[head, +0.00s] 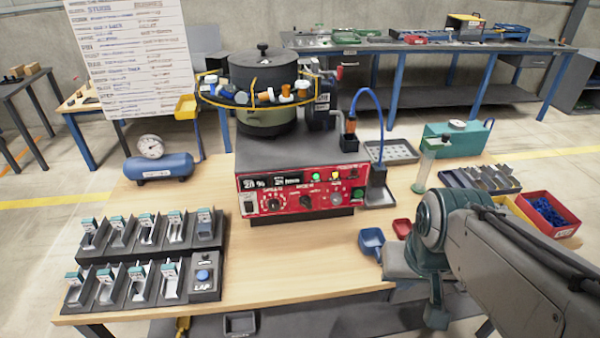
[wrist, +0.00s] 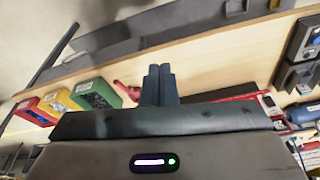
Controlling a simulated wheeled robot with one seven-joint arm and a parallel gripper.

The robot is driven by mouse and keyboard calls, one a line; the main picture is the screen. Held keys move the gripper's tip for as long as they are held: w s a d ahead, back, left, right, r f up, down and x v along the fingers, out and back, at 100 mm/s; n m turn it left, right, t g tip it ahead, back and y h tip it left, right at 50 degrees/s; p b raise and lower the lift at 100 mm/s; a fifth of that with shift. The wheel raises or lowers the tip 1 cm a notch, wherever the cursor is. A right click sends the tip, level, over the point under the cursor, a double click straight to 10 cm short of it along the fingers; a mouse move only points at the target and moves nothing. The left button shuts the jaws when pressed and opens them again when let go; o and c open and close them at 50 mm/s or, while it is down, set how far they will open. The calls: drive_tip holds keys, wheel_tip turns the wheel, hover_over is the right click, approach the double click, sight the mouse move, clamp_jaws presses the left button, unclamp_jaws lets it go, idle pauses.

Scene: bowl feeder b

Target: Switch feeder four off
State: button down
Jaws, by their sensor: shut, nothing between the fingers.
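A bowl feeder with a black bowl (head: 264,75) stands on a grey-topped box with a red control panel (head: 300,193). In the head view my arm is at the right, apart from the panel, and the fingertips are hidden.
Black racks of metal holders (head: 150,230) fill the table's left front, with a blue-button box (head: 203,276). A blue air tank (head: 160,167) stands behind them. Bare table lies before the panel.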

drive_tip(key=shift+w+d, duration=0.1)
drive_tip(key=shift+w, duration=0.25)
drive_tip(key=shift+s, duration=0.1)
drive_tip(key=w+a+f+n+t+y+b, duration=0.1)
drive_tip(key=w+a+f+n+t+b, duration=0.15)
drive_tip(key=w+f+n, duration=0.5)
drive_tip(key=w+a+f+n+t+b, duration=0.2)
drive_tip(key=w+n+t+b, duration=0.25)
drive_tip(key=w, duration=0.65)
drive_tip(key=a+f+n+y+b, duration=0.2)
drive_tip(key=a+f+n+y, duration=0.1)
drive_tip(key=a+n+y, duration=0.4)
drive_tip(key=a+f+n+y+b, duration=0.3)
drive_tip(key=a+n+y, duration=0.5)
drive_tip(key=a+n, duration=0.3)
drive_tip(key=shift+w+a+f+n+b, duration=0.15)
drive_tip(key=shift+f+n+b, duration=0.15)
drive_tip(key=shift+f, duration=0.35)
